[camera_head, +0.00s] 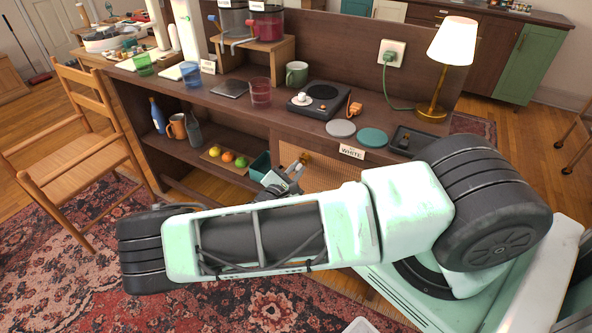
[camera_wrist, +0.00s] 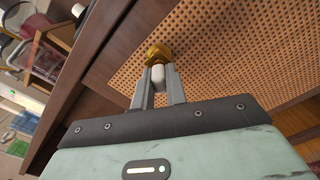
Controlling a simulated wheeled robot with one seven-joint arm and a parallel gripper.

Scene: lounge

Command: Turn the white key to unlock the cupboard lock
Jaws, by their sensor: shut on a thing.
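The white key (camera_wrist: 158,75) shows in the wrist view between the two fingers of my gripper (camera_wrist: 158,77), which is shut on it. The key meets the brass cupboard lock (camera_wrist: 158,54), set near the edge of the woven cane cupboard door (camera_wrist: 215,50). How far the key is turned cannot be told. In the head view my gripper (camera_head: 295,171) is at the front of the cupboard, at the brass lock (camera_head: 304,157). The cane door (camera_head: 325,175) looks closed, and my arm hides its lower part. The key is too small to make out there.
A label reading WHITE (camera_head: 352,152) is on the counter edge above the door. The dark wooden counter (camera_head: 225,105) holds a record-player-like device (camera_head: 319,98), a lamp (camera_head: 440,65) and cups. An open shelf with fruit (camera_head: 228,157) and a teal box (camera_head: 260,166) lies left of the lock.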

